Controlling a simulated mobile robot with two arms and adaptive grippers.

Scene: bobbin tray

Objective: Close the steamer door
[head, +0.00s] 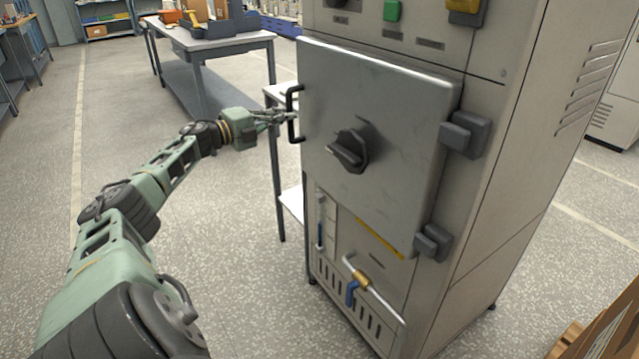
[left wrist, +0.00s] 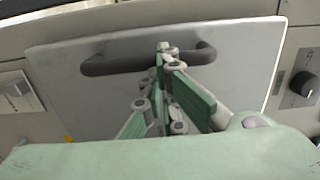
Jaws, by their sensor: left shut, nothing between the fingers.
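The steamer door (head: 395,120) is a large grey slab on the front of the tall cabinet, with hinges at its right. It lies against or close to the cabinet front; I cannot tell whether a small gap is left. A black latch knob (head: 347,150) sits at its middle. A dark bar handle (head: 293,113) is on its left edge. My left gripper (head: 287,116) is shut and empty, its tips at the handle. In the left wrist view, the fingers (left wrist: 167,55) overlap the middle of the handle (left wrist: 105,62) in front of the door (left wrist: 60,75); contact is unclear. My right gripper is out of view.
The cabinet (head: 520,130) has hinge blocks (head: 463,134) on the right and a pipe with a blue valve lever (head: 351,292) below the door. A table (head: 225,42) with boxes stands behind. A wooden crate is at bottom right. The floor to the left is open.

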